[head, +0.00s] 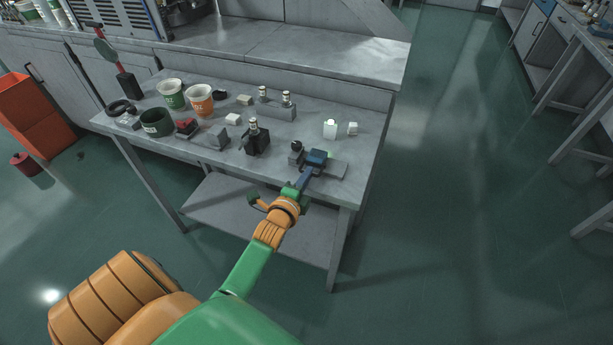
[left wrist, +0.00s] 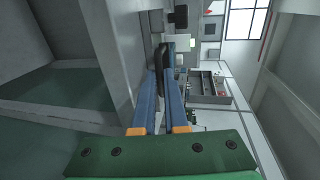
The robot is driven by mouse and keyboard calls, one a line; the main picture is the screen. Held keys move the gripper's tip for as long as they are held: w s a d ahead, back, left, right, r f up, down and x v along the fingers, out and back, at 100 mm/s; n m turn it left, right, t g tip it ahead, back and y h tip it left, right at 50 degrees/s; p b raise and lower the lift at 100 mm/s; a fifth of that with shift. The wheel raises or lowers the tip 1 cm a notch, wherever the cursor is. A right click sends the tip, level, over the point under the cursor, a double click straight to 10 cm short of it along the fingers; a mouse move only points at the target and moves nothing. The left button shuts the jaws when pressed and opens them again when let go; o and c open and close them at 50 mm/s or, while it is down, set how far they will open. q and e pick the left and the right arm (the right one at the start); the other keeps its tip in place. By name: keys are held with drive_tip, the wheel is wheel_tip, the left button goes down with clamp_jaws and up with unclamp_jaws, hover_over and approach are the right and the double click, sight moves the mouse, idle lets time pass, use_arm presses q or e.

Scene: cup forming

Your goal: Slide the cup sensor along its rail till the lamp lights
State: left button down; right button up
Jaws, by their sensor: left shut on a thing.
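The rail block (head: 336,170) is a grey bar near the right front of the table. My left gripper (head: 316,158) reaches over it with its blue fingers shut. In the left wrist view the fingers (left wrist: 168,68) close on a dark upright piece, the cup sensor (left wrist: 167,52). In the head view the gripper mostly hides the sensor. My right gripper is not in view.
A small block with a black knob (head: 296,147) stands just left of the gripper. A white bottle (head: 330,130) and a white cube (head: 352,128) stand behind. Cups, including an orange one (head: 200,105), and several small parts fill the table's left side. The right front corner is clear.

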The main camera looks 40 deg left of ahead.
use_arm(q)
drive_tip(key=shift+r, duration=0.1)
idle(0.4)
drive_tip(key=c, duration=1.2)
unclamp_jaws()
drive_tip(key=shift+c, duration=0.2)
drive_tip(key=v, duration=0.7)
drive_tip(key=shift+p, duration=0.4)
